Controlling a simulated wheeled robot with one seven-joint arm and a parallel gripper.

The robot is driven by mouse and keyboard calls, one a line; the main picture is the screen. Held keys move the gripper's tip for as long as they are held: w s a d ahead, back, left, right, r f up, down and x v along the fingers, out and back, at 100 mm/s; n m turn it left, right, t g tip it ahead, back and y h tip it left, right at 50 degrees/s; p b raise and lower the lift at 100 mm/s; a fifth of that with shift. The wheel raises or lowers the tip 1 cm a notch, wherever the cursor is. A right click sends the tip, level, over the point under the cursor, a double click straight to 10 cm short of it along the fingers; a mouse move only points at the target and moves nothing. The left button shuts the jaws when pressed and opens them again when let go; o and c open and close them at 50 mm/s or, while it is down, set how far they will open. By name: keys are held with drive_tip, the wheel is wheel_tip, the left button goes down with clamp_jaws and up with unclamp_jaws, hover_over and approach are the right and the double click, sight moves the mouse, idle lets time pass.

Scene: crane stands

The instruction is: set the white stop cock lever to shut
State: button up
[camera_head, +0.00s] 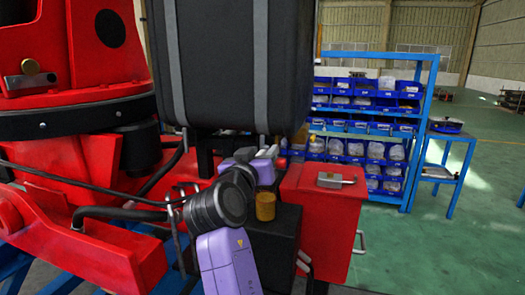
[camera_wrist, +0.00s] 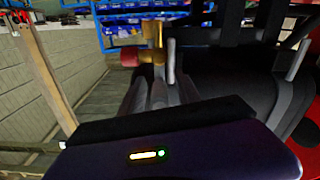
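A brass stop cock (camera_wrist: 152,35) with a red end shows in the upper middle of the wrist view. A pale grey-white upright bar (camera_wrist: 171,60), which looks like its lever, stands just right of the brass body. My gripper (camera_wrist: 160,88) reaches up toward them, its grey fingers close below the bar. I cannot tell whether the fingers touch it or how far apart they are. In the head view my purple gripper (camera_head: 262,152) is beside the black tank, near a small brass-coloured piece (camera_head: 300,136); the lever cannot be made out there.
A large black tank (camera_head: 235,65) hangs directly above my gripper. A red box (camera_head: 325,215) with a metal latch stands to the right. Red crane parts (camera_head: 75,235) and black hoses crowd the left. Blue shelves with bins (camera_head: 365,130) stand behind. Green floor (camera_head: 450,240) is open at right.

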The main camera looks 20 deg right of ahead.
clamp_jaws()
idle(1.4)
